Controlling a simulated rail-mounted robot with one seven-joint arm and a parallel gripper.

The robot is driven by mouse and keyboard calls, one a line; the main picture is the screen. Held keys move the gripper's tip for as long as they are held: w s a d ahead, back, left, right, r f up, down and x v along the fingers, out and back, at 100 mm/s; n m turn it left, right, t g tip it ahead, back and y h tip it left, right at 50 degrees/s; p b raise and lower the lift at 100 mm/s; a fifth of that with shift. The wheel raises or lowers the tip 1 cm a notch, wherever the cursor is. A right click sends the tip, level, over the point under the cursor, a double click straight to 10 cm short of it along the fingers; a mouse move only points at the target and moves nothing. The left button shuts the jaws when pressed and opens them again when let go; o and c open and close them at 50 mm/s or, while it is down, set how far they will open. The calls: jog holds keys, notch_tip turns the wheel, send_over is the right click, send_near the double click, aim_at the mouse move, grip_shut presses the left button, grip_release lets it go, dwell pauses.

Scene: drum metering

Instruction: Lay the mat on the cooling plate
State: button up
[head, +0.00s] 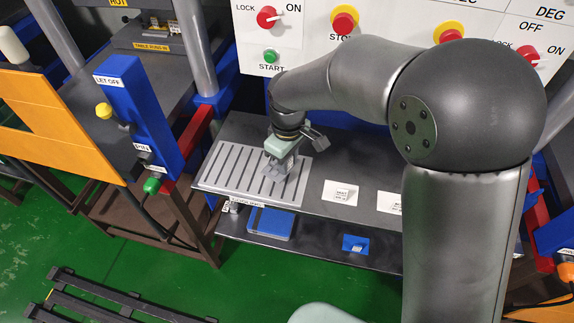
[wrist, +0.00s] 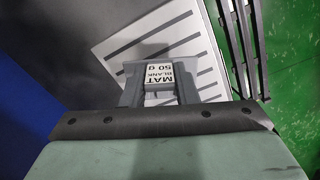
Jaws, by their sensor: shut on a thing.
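The cooling plate appears to be the pale grey slotted plate (head: 222,172) at the left of the dark bench in the head view; its slots also show in the wrist view (wrist: 118,38). My gripper (head: 276,172) points down over its right part. In the wrist view my gripper (wrist: 160,90) is shut on a small piece with a white label reading "MAT BLANK 50 g" (wrist: 158,73). The label sits between the two grey fingers, and the plate lies beyond it. I cannot tell whether the mat touches the plate. In the head view my gripper mostly hides the mat.
Two white label cards (head: 341,193) lie on the bench right of the plate. A lower shelf holds a blue flat block (head: 270,222) and a small blue item (head: 355,243). A blue post (head: 140,115) stands at the left. A control panel (head: 300,30) rises behind.

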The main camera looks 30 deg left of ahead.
jog(key=shift+a+f, duration=0.15)
jog(key=shift+f, duration=1.55)
jog(key=shift+f, duration=0.2)
jog(key=o, duration=1)
notch_tip(320, 180, up, 12)
jog(key=shift+r, duration=0.2)
